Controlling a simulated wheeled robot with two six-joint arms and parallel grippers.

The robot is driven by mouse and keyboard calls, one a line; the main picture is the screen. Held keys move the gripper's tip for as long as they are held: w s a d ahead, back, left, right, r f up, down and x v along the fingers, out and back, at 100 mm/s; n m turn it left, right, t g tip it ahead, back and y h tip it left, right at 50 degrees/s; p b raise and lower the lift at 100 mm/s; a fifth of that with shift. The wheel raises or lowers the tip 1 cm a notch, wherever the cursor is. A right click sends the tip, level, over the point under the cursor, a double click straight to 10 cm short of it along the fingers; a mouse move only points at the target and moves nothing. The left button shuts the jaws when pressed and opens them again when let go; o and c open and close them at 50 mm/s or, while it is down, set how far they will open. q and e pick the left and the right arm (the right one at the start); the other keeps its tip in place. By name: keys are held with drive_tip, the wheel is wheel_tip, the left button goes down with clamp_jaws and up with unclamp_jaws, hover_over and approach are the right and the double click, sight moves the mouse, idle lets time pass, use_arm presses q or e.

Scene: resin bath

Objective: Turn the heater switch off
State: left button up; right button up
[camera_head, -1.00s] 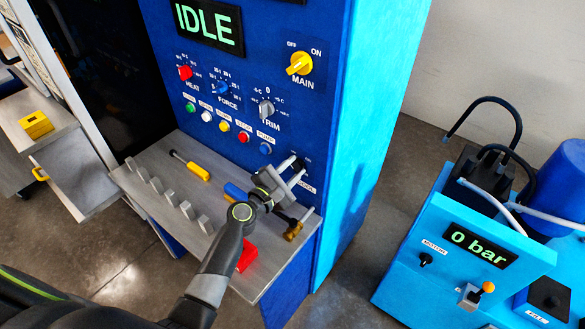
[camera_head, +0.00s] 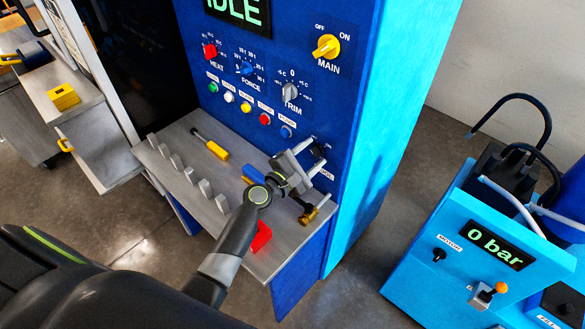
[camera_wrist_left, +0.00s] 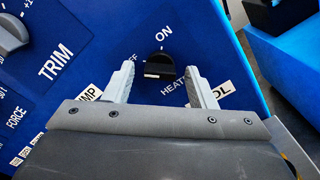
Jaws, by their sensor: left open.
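The heater switch is a black rotary knob (camera_wrist_left: 160,66) on the blue panel, with ON above it, a partly hidden OFF to its left and a partly covered HEAT label below. In the head view the knob (camera_head: 320,150) is small and partly hidden by my gripper. My left gripper (camera_head: 318,154) is open at the panel. In the left wrist view its two fingers stand on either side of the knob, with gaps visible. My right gripper is not in view.
The grey TRIM dial (camera_head: 290,93), yellow MAIN switch (camera_head: 326,46) and a row of coloured buttons share the panel. A blue pump unit (camera_head: 450,260) stands at right.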

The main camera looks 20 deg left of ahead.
use_arm(q)
drive_tip(key=b+v, duration=0.3)
drive_tip(key=v, duration=1.4)
